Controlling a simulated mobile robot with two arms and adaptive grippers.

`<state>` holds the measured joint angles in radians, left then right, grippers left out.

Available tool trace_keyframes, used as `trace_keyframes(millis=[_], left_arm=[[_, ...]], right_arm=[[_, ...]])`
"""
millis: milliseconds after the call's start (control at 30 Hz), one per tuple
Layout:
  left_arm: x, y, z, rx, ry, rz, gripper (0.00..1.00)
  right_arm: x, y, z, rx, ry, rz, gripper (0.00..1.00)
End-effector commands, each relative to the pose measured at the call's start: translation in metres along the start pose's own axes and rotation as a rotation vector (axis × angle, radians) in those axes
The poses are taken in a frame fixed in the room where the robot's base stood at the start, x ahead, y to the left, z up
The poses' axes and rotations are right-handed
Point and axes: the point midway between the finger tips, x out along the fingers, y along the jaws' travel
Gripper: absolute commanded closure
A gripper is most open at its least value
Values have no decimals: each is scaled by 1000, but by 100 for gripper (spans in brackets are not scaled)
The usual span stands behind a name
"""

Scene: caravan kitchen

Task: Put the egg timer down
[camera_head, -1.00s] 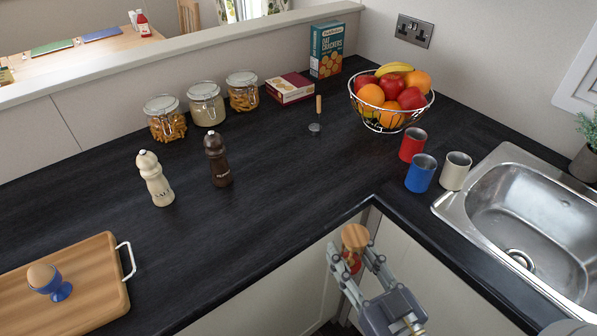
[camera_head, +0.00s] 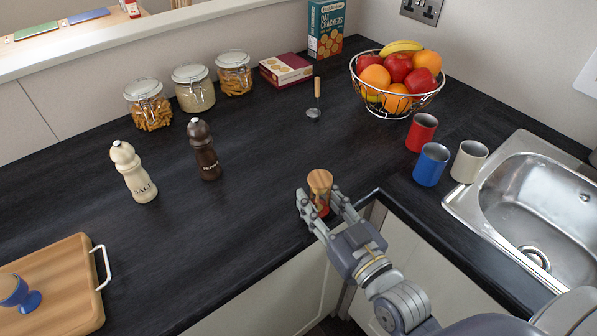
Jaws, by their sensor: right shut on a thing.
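The egg timer (camera_head: 319,184) has a round wooden top and some red showing below it. My right gripper (camera_head: 322,203) is shut on it, with a finger on either side. The timer looks upright, at the front edge of the dark worktop near the inner corner. I cannot tell whether its base touches the worktop, because the fingers hide its lower part. My left gripper is not in view.
A cream salt mill (camera_head: 134,172) and a brown pepper mill (camera_head: 203,150) stand to the left. Red (camera_head: 421,133), blue (camera_head: 430,165) and cream (camera_head: 468,162) mugs stand right, beside the sink (camera_head: 545,205). A wire fruit basket (camera_head: 398,104) stands behind. The worktop middle is clear.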

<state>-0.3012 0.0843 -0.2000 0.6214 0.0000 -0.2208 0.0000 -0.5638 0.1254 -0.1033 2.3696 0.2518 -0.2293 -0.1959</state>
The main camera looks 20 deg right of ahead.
Motion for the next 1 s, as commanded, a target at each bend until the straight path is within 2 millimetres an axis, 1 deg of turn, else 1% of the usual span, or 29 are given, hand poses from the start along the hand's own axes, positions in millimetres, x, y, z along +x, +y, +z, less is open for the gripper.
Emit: trace_keyframes(millis=[33,100,167,367,500,633,667,733,1000], left_arm=[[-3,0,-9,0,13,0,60],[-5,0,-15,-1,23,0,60],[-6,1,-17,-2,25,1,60],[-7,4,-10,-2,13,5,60],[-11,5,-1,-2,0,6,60],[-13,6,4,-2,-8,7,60],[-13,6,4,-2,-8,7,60],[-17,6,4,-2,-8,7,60],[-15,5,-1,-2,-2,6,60]], right_arm=[[11,0,-3,1,5,1,90],[21,0,-3,2,4,0,90],[28,0,-2,2,4,0,90],[41,0,-1,2,3,0,90],[62,0,-2,2,4,0,90],[78,0,-2,2,3,0,90],[81,0,-2,3,3,0,90],[79,0,0,2,-1,0,90],[78,0,2,0,1,0,90]])
